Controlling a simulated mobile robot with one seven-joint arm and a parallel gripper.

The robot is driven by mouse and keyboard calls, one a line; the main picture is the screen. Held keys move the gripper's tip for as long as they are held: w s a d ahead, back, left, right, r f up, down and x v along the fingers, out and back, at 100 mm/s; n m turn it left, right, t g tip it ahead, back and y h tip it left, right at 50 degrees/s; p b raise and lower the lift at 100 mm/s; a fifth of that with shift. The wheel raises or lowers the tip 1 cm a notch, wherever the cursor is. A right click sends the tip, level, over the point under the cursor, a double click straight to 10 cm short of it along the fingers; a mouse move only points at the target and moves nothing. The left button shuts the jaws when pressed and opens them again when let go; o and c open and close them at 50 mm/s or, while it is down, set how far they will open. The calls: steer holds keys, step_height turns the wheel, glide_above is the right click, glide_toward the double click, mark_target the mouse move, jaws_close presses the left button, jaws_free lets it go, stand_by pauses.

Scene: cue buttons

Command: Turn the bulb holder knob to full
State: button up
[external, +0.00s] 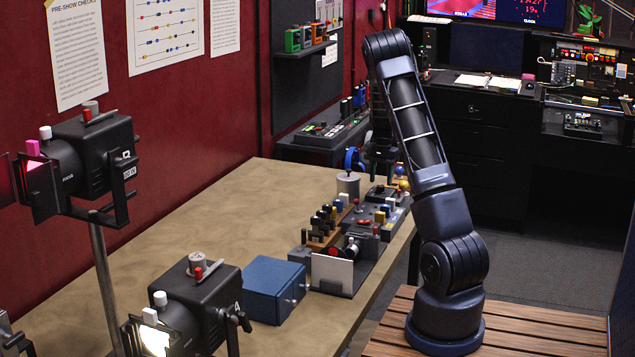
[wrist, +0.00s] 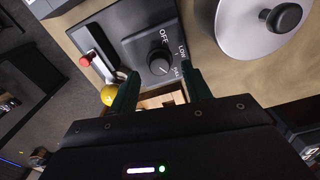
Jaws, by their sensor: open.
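In the wrist view a round black knob (wrist: 159,62) sits on a dark grey box (wrist: 135,32) with the labels OFF, LOW and FULL printed around it. I cannot tell for sure which label its pointer faces. My gripper (wrist: 160,88) is open and empty, with its two green fingers apart just short of the knob, one on either side of its line. In the external view my gripper (external: 383,172) hangs pointing down over the far end of the table's row of devices. The knob cannot be made out there.
A grey round lid with a black handle (wrist: 262,22) is close to the right of the box. A red-tipped lever (wrist: 87,60) and a yellow ball (wrist: 108,95) are on the left. A blue box (external: 273,289) stands nearer on the table (external: 215,215), whose left side is clear.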

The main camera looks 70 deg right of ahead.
mark_target(380, 186)
step_height(380, 186, up, 9)
steer(key=shift+f, duration=0.2)
steer(key=shift+a, duration=0.1)
stand_by(0.5)
steer(key=w+a+r+n+t, duration=0.1)
steer(key=w+a+r+n, duration=0.3)
steer(key=a, duration=0.8)
steer(key=a+r+n+t, duration=0.1)
steer(key=a+r+n, duration=0.1)
steer(key=a+r, duration=0.75)
steer(key=w+a+r+n+t, duration=0.1)
steer(key=a+r+n, duration=0.2)
steer(key=a, duration=1.2)
steer(key=s+a+n, duration=0.5)
steer(key=s+a, duration=0.4)
steer(key=a, duration=0.4)
steer(key=s+a+n+t, duration=0.1)
steer(key=s+a+n, duration=0.4)
steer(key=s+a, duration=0.4)
steer(key=a, duration=0.4)
steer(key=shift+a+f+n+t, duration=0.2)
steer(key=shift+a+n+t, duration=0.05)
steer(key=shift+n+t, duration=0.05)
steer(key=shift+c, duration=0.2)
